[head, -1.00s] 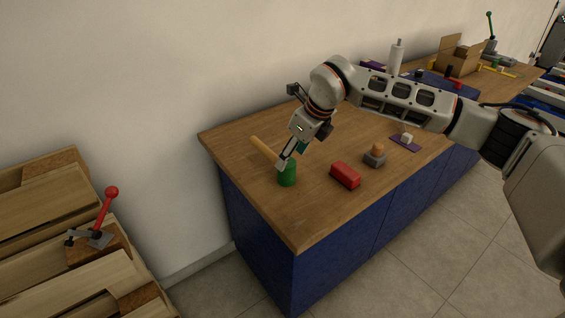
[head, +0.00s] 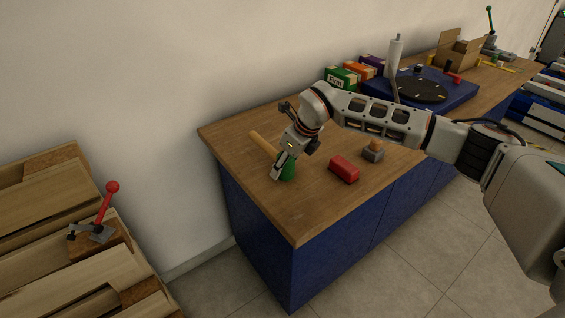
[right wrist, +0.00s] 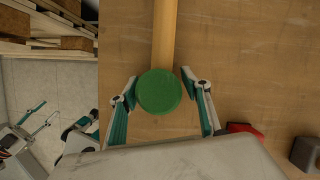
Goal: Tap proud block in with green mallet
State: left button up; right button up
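The green mallet has a green cylindrical head (head: 289,172) and a pale wooden handle (head: 262,143). It is on the wooden bench top, and its head also shows in the right wrist view (right wrist: 159,92). My right gripper (right wrist: 160,108) is open, its fingers on either side of the head with small gaps visible. In the head view this gripper (head: 276,170) partly covers the head. My left gripper (right wrist: 40,118) shows small in the right wrist view, low over the floor, its fingers apart. Brown blocks (head: 50,159) show in the pallet at left; I cannot tell which sits proud.
A red block (head: 344,169) and a grey block with a wooden knob (head: 374,151) stand right of the mallet. A red-handled clamp (head: 101,217) sits on the pallet wood. Boxes (head: 341,77) and a blue turntable base (head: 450,91) stand farther back. The bench's near corner is clear.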

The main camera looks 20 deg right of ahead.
jog(key=c, duration=1)
jog(key=shift+r, duration=0.1)
jog(key=shift+r, duration=0.1)
notch_tip(320, 180, up, 20)
jog(key=shift+f, duration=0.1)
